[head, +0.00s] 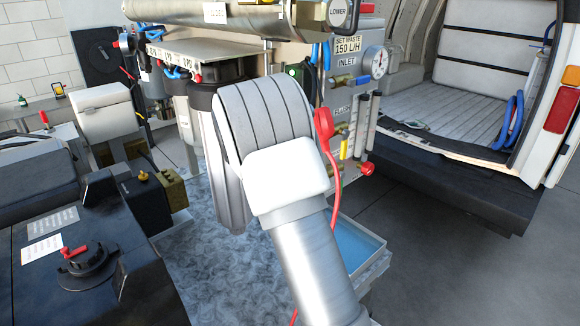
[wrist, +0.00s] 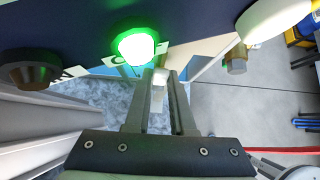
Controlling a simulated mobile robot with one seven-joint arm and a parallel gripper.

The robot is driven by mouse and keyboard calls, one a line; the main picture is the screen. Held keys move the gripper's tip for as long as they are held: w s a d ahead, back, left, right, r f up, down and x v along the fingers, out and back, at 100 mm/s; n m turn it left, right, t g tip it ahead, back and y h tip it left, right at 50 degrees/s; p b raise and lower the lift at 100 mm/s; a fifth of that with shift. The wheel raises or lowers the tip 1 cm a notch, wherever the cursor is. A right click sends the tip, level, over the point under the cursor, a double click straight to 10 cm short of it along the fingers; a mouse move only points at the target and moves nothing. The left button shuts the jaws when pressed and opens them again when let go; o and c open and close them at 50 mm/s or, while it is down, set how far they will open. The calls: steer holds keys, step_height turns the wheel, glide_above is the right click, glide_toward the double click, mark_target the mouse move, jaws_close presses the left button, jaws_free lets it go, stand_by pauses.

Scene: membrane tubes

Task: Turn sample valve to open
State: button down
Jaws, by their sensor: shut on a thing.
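In the wrist view my gripper (wrist: 160,82) reaches up to the dark panel, its two fingers close together. It is shut on a small pale piece (wrist: 159,78) just below and right of a glowing green lamp (wrist: 136,47). I cannot tell for sure that this piece is the sample valve's handle. Its turn position is not clear. In the head view my arm hides the gripper and that part of the panel. The visible panel (head: 345,110) there carries a blue lever (head: 361,80), a yellow lever (head: 343,149) and a red handle (head: 367,169).
A black knob (wrist: 28,75) is left of my fingers, and a brass fitting (wrist: 237,63) is to the right. A round gauge (head: 380,62) sits on the panel. A red hose (head: 335,195) hangs beside my arm. A water tray (head: 358,248) lies below. The floor at right is clear.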

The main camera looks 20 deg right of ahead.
steer(key=c, duration=0.8)
jaws_free()
steer(key=shift+o, duration=0.2)
steer(key=b+v, duration=0.2)
steer(key=v, duration=1.5)
steer(key=shift+r, duration=0.2)
steer(key=s+a+f+m+t+y+b, duration=0.1)
steer(key=s+f+m+y, duration=0.3)
steer(key=s+m, duration=0.7)
steer(key=s+a+f+m+t+y+b, duration=0.1)
steer(key=s+f+m+y+b, duration=0.3)
steer(key=s, duration=1.8)
step_height(320, 180, down, 3)
steer(key=m, duration=0.7)
steer(key=shift+s+a+t+y, duration=0.25)
steer(key=shift+t+y, duration=0.05)
